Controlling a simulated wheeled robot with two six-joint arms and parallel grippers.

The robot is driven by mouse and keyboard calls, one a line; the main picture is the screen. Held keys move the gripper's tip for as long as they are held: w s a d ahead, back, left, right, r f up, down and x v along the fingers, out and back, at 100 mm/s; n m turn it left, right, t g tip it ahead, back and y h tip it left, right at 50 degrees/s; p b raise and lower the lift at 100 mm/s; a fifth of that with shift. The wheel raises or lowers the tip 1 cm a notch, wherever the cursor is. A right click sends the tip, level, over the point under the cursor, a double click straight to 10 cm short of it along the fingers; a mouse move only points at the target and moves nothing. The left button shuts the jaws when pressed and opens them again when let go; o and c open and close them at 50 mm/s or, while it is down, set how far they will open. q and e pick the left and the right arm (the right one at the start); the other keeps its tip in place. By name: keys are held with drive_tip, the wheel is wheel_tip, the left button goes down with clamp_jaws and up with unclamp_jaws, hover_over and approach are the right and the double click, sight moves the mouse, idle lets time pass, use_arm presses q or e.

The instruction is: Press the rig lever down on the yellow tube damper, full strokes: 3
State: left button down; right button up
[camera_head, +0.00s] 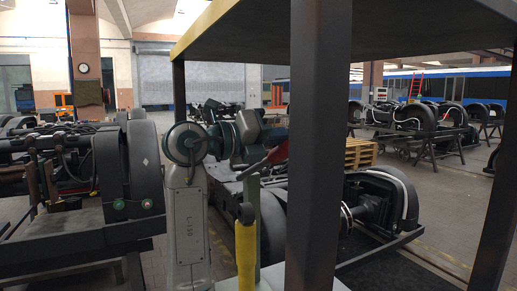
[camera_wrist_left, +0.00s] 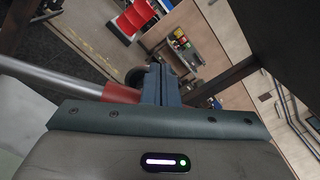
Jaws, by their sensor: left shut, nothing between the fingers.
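The yellow tube damper (camera_head: 246,256) stands upright in the head view, left of a dark post. Above it the rig lever (camera_head: 262,163) slants up to the right and ends in a red grip. In the left wrist view the lever (camera_wrist_left: 55,78) is a grey rod from the left, and its red grip meets the fingers' side. My left gripper (camera_wrist_left: 160,86) is shut with nothing between its fingers. In the head view it (camera_head: 275,136) is just above the red grip, partly hidden by my wrist. I cannot tell whether it touches the grip. My right gripper is not in view.
A dark post (camera_head: 318,150) and a yellow-edged board (camera_head: 400,28) overhead stand close in front. Bogies with dark wheels lie to the left (camera_head: 145,165) and right (camera_head: 390,200). A wooden pallet (camera_head: 360,152) is behind. Open floor shows at right.

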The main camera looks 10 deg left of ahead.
sight(282, 157)
use_arm(q)
drive_tip(key=shift+f, duration=0.1)
idle(0.3)
drive_tip(key=shift+s+d+f+b, duration=0.2)
drive_tip(key=shift+s+f+b, duration=0.05)
drive_tip(key=shift+f+b, duration=0.25)
drive_tip(key=shift+s+d+f+b, duration=0.2)
drive_tip(key=shift+s+f+b, duration=0.15)
drive_tip(key=shift+f, duration=0.2)
drive_tip(key=shift+s+d+f+b, duration=0.2)
drive_tip(key=shift+f+b, duration=0.3)
drive_tip(key=shift+f, duration=0.05)
drive_tip(key=shift+f, duration=0.15)
